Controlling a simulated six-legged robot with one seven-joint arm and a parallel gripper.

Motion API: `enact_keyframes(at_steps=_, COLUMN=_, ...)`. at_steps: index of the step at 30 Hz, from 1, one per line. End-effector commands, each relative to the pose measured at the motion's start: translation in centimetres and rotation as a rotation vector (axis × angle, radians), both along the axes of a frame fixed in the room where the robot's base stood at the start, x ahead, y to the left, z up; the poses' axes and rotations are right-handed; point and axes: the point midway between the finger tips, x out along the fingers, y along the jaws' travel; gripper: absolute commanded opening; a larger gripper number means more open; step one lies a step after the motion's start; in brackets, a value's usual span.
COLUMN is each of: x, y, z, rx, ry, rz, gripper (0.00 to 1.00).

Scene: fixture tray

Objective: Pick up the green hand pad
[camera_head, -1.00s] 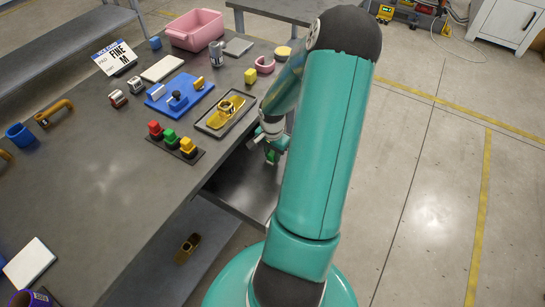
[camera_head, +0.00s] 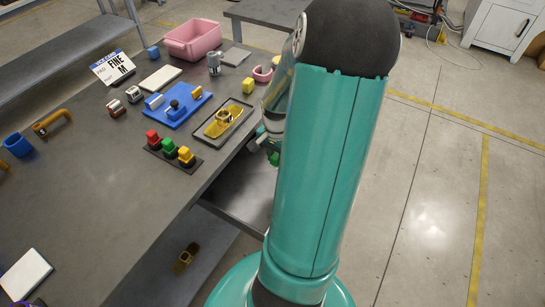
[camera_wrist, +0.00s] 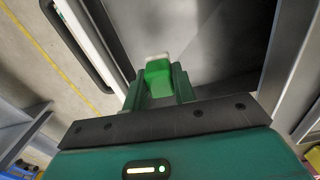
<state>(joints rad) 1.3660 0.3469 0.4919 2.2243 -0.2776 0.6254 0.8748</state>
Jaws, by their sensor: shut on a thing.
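The green hand pad (camera_wrist: 158,78) is a small green block with a pale strip along its far edge. In the wrist view it sits between the two fingers of my gripper (camera_wrist: 158,88), which is shut on it. A grey metal surface (camera_wrist: 215,45) lies beyond the pad; I cannot tell the gap between them. In the head view a bit of green shows at my gripper (camera_head: 270,150), just off the table's right edge, largely hidden by my arm.
The grey table (camera_head: 90,185) holds a blue fixture (camera_head: 180,105), a tray with a yellow part (camera_head: 222,120), red, green and yellow blocks on a black strip (camera_head: 170,150), and a pink bin (camera_head: 192,40). An open drawer (camera_head: 240,190) juts from the table's side.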

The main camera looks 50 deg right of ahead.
Motion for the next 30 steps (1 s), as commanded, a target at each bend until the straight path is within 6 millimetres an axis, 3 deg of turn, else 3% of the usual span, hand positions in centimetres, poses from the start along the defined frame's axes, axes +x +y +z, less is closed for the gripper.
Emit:
enact_keyframes(at_steps=6, x=-3.7, y=2.5, z=1.9, rx=-0.003, ry=0.002, rz=-0.003, gripper=0.04)
enact_keyframes(at_steps=13, x=-6.2, y=4.3, z=3.2, rx=-0.001, ry=0.002, rz=-0.002, gripper=0.04)
enact_keyframes(at_steps=28, x=-7.2, y=5.0, z=3.7, rx=0.002, ry=0.001, rz=0.000, gripper=0.04)
enact_keyframes(at_steps=29, x=-7.2, y=5.0, z=3.7, rx=0.002, ry=0.001, rz=0.000, gripper=0.20)
enact_keyframes(at_steps=30, x=-7.2, y=5.0, z=3.7, rx=0.002, ry=0.001, rz=0.000, gripper=0.13)
